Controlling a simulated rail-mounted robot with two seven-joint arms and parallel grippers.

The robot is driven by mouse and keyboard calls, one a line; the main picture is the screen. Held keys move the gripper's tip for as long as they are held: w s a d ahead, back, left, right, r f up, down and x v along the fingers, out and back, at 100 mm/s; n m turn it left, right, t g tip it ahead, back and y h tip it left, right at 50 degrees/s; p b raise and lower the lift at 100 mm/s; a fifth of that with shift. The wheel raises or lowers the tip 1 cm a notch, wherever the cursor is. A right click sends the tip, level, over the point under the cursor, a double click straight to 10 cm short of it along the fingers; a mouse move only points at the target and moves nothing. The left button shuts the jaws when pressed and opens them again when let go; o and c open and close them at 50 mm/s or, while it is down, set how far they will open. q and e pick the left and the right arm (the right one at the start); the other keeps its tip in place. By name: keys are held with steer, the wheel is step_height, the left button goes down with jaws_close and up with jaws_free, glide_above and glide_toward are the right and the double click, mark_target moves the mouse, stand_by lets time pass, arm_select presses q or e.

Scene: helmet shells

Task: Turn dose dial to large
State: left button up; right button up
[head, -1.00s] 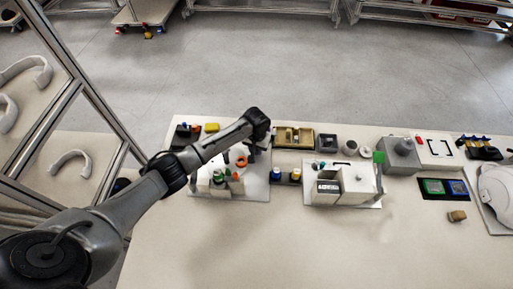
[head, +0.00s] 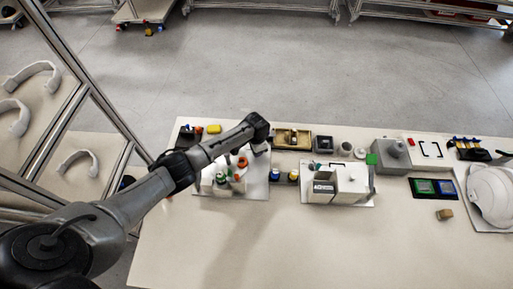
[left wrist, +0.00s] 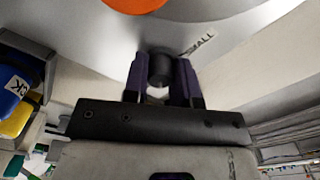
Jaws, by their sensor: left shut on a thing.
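The dose dial shows in the left wrist view as a short black knob (left wrist: 161,69) on a pale panel (left wrist: 235,22). My left gripper (left wrist: 161,84) is shut on the knob, with one dark finger on each side. In the head view my left gripper (head: 261,148) is at the right side of a white station (head: 208,184) with orange and green parts; the dial itself is hidden there. No label reading large is visible. My right gripper is not in view.
An orange round part (left wrist: 135,4) sits above the knob in the left wrist view. Blue and yellow items (left wrist: 14,95) are at its left. In the head view, a white boxy station (head: 350,184) stands to the right, with small bottles (head: 293,176) between. The front table (head: 300,240) is clear.

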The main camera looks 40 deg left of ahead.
arm_select(q)
steer(key=shift+m, duration=1.5)
steer(key=o, duration=0.9)
steer(key=shift+r+p, duration=0.3)
steer(key=shift+p, duration=0.05)
step_height(320, 180, up, 13)
steer(key=shift+r+p, duration=0.15)
steer(key=shift+p, duration=0.95)
